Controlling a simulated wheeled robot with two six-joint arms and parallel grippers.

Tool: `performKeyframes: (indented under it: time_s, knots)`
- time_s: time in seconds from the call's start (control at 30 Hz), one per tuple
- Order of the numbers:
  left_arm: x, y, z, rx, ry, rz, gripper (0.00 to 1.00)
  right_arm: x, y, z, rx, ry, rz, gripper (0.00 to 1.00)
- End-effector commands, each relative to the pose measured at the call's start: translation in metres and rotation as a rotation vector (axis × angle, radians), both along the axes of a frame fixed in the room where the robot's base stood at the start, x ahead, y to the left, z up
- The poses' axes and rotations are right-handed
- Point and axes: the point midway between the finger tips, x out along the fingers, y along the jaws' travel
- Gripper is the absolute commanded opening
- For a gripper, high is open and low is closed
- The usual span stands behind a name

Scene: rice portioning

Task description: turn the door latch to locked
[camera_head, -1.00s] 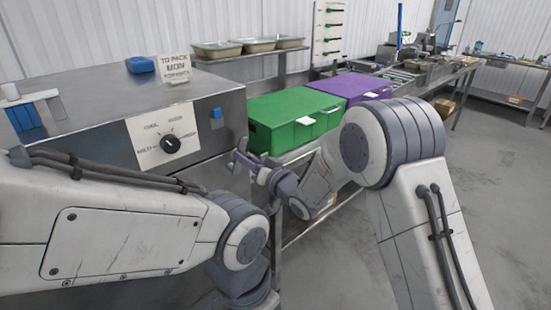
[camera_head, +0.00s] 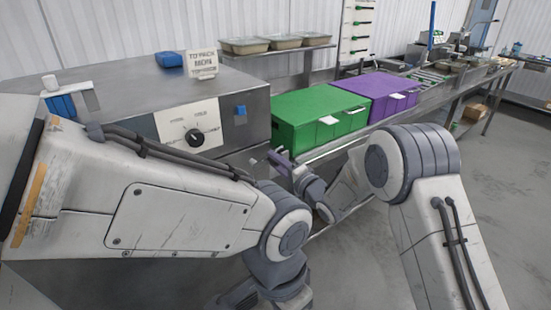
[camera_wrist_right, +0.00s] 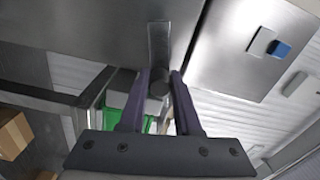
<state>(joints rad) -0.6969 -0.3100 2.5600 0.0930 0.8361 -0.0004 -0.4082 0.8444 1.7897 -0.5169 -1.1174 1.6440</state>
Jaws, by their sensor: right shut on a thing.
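The door latch (camera_wrist_right: 158,45) is a dark grey lever with a rounded end on the steel cabinet front in the right wrist view. My right gripper (camera_wrist_right: 160,92) is shut on the rounded end, one finger on each side of it. In the head view my right gripper (camera_head: 272,157) is at the lower right of the steel cabinet (camera_head: 218,95). The latch is too small there to read its position. My left arm reaches across the front of the cabinet, and its gripper is out of view.
A green box (camera_head: 318,115) and a purple box (camera_head: 378,95) stand on a bench to the right. Open floor (camera_head: 480,190) lies farther right.

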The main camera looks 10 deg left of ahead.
Motion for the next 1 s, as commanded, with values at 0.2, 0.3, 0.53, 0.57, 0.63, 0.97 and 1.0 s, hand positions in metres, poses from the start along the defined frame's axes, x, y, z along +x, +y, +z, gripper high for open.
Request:
performKeyframes:
  time_s: [0.2, 0.3, 0.53, 0.57, 0.63, 0.97, 1.0]
  knots:
    - [0.000, 0.000, 0.004, 0.000, 0.000, 0.000, 0.00, 0.000, 0.002, -0.003, 0.113, 0.117, 0.010, 0.00]
    - [0.000, 0.000, 0.004, 0.000, 0.000, 0.000, 0.00, 0.000, 0.001, -0.006, 0.150, 0.161, 0.010, 0.00]
    - [0.000, 0.000, 0.005, 0.000, 0.000, 0.000, 0.00, 0.001, 0.001, -0.010, 0.208, 0.228, 0.009, 0.00]
    - [0.000, 0.000, 0.005, 0.000, 0.000, 0.000, 0.00, 0.001, 0.001, -0.010, 0.212, 0.232, 0.008, 0.00]
    - [0.000, 0.000, 0.005, 0.000, 0.000, 0.000, 0.00, 0.001, 0.001, -0.011, 0.221, 0.243, 0.008, 0.00]
    - [0.000, 0.000, 0.005, 0.000, 0.000, 0.000, 0.00, 0.002, -0.001, -0.013, 0.230, 0.256, 0.005, 0.00]
    - [0.000, 0.000, 0.005, 0.000, 0.000, 0.000, 0.00, 0.002, -0.001, -0.013, 0.230, 0.256, 0.005, 0.00]
